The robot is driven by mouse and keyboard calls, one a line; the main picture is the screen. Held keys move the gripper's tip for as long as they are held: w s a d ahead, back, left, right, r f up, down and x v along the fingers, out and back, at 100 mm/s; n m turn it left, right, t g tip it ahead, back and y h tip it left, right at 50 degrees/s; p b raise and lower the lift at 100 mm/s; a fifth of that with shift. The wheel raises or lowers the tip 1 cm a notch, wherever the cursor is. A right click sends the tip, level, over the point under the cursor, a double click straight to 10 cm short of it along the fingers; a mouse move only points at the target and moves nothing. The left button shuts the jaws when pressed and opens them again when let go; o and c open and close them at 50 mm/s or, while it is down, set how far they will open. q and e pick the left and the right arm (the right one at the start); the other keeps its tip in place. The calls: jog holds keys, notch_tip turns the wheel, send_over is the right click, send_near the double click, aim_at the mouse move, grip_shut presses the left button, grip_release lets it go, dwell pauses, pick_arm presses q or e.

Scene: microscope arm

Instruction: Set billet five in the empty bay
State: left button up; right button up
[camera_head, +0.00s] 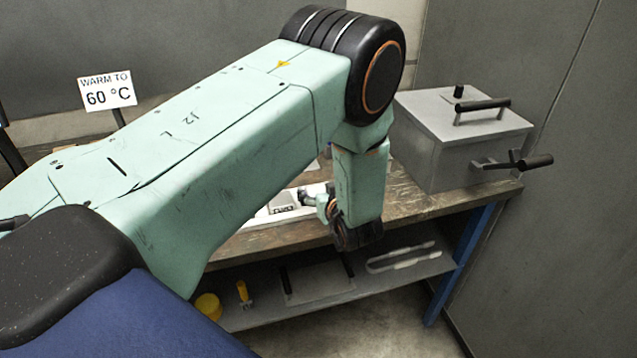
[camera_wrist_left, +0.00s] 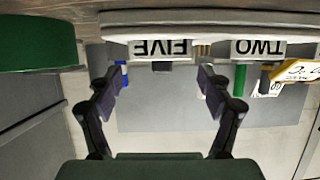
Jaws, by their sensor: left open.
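My left gripper (camera_wrist_left: 157,80) is open in the wrist view, with nothing between its fingers. Beyond the fingertips is the edge of a white rack (camera_wrist_left: 200,24). It bears a FIVE label (camera_wrist_left: 163,49) and a TWO label (camera_wrist_left: 262,48), both upside down in this view. The FIVE label lies straight ahead between the fingers. I cannot make out billet five or the empty bay. In the head view the white rack (camera_head: 262,218) lies on the bench, largely hidden behind my left arm. The left gripper (camera_head: 308,198) is at the rack there, small and partly hidden. My right gripper is not in view.
A grey metal box (camera_head: 440,155) with black handles stands at the bench's right end. A sign (camera_head: 107,92) reads "WARM TO 60 °C". The lower shelf (camera_head: 375,288) holds a yellow container (camera_head: 208,305), a yellow-handled tool (camera_head: 242,293) and a pale long tool (camera_head: 403,258).

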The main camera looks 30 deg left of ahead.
pick_arm(q)
jog(key=p+v, duration=0.4)
jog(key=v, duration=0.3)
jog(key=shift+s+d+r+p, duration=0.15)
jog(key=shift+d+r+p, duration=0.1)
jog(key=shift+p, duration=0.1)
jog(key=shift+p+v, duration=0.55)
jog(key=shift+v, duration=0.4)
jog(key=shift+f, duration=0.2)
jog(key=shift+c, duration=0.3)
